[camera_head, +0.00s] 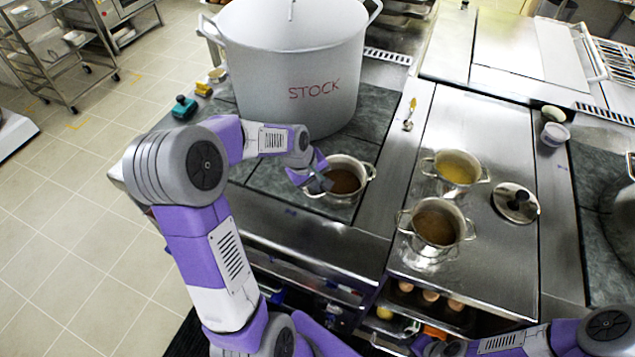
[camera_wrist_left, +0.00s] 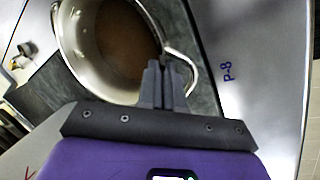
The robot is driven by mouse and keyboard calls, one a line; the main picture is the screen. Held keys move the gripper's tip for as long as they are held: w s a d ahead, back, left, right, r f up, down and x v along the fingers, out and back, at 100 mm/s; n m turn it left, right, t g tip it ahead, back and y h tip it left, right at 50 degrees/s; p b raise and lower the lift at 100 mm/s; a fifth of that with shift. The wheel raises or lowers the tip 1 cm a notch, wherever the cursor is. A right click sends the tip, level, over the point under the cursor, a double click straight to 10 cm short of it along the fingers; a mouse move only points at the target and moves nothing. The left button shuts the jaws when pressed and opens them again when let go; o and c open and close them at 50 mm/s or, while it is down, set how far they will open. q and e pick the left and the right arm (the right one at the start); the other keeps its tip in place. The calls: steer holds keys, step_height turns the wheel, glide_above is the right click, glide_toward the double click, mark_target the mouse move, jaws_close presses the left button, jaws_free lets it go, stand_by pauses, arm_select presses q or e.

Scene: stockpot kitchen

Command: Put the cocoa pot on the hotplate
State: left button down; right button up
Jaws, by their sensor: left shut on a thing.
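A small steel pot of brown liquid (camera_head: 345,180) is at the near right of the dark hotplate surface (camera_head: 272,176), in front of the big stockpot. It looks upright; whether its base touches the surface is hard to tell. My left gripper (camera_head: 318,184) is shut on this pot's handle at its left side. In the left wrist view the pot (camera_wrist_left: 88,50) fills the upper left, and the closed fingers (camera_wrist_left: 165,82) are at its looped handle. My right gripper (camera_head: 428,345) is only partly visible at the bottom edge; its fingers are not clear.
The tall stockpot (camera_head: 300,65) stands behind the held pot. Another brown-filled pot (camera_head: 436,226), a yellow-filled pot (camera_head: 455,168) and a lid (camera_head: 515,203) stand on the steel counter to the right. A spoon (camera_head: 410,115) lies behind them. Eggs (camera_head: 430,295) sit below the counter edge.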

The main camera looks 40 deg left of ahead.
arm_select(q)
steer(key=shift+r, duration=0.1)
steer(key=c, duration=1.3)
jaws_free()
steer(key=shift+f, duration=0.2)
steer(key=p+v, duration=0.2)
steer(key=v, duration=1)
steer(key=shift+r, duration=0.15)
